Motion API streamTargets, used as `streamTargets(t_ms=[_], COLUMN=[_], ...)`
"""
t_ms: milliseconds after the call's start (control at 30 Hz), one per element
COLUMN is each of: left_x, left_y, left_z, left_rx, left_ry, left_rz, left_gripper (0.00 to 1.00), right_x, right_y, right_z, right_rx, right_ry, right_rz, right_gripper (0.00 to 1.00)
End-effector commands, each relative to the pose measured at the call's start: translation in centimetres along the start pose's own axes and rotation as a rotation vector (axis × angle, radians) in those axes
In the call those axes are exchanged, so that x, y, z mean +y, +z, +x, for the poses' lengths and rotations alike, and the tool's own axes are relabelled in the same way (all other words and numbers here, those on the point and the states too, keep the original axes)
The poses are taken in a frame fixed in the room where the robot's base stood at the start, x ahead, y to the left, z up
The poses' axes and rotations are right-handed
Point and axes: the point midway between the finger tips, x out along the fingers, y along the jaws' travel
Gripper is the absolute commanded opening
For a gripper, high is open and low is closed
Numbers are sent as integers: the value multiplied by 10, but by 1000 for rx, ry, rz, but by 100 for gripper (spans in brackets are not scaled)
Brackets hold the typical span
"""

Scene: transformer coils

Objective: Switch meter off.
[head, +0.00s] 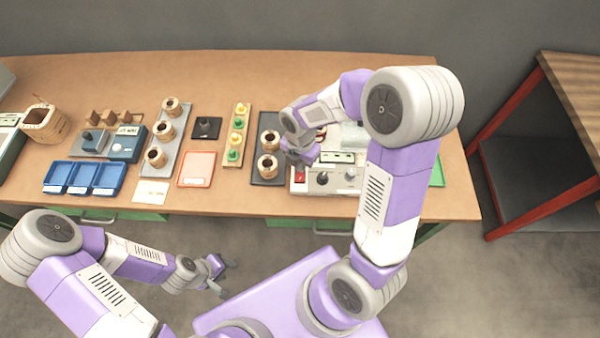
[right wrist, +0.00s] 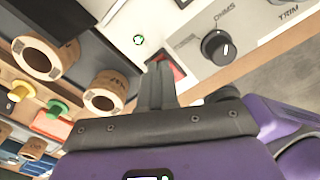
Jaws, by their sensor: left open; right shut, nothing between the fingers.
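The meter (head: 325,186) is a pale box near the front edge of the table, with a red switch (head: 299,176) at its left and dark knobs. In the right wrist view the red switch (right wrist: 178,70) is partly hidden behind my right gripper (right wrist: 158,72), whose fingers are shut and empty. The fingertips are at or very near the switch; I cannot tell if they touch it. A black knob (right wrist: 217,47) marked OHMS is right of them. In the head view my right gripper (head: 301,160) is over the meter's left part. My left gripper (head: 225,278) is open and empty, off the table.
Coils stand on a dark tray (head: 268,183) just left of the meter and on a grey tray (head: 153,172). Blue bins (head: 84,178), a red-rimmed tray (head: 197,169) and a strip of coloured pegs (head: 237,137) lie further left. A red-framed side table (head: 515,217) stands right.

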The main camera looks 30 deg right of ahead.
Motion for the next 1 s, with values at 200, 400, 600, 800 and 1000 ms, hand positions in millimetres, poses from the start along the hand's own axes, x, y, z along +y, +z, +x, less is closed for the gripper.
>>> streamTargets(t_ms=[200,400,600,800,1000], left_x=[-1,-1,1,7,12], left_y=[0,0,0,1,1], left_z=[3,4,-3,-18,-32], left_rx=[0,0,0,0,0], left_ry=[0,0,0,0,0], left_rz=[0,0,0,0,0], left_gripper=[43,43,43,43,43], right_x=[0,0,0,0,0], right_y=[0,0,0,0,0], right_z=[4,6,-2,-20,-36], right_rx=[0,0,1,0,0], right_ry=[0,-1,-1,-1,-1], right_rz=[0,0,0,0,0], right_gripper=[0,0,0,0,0])
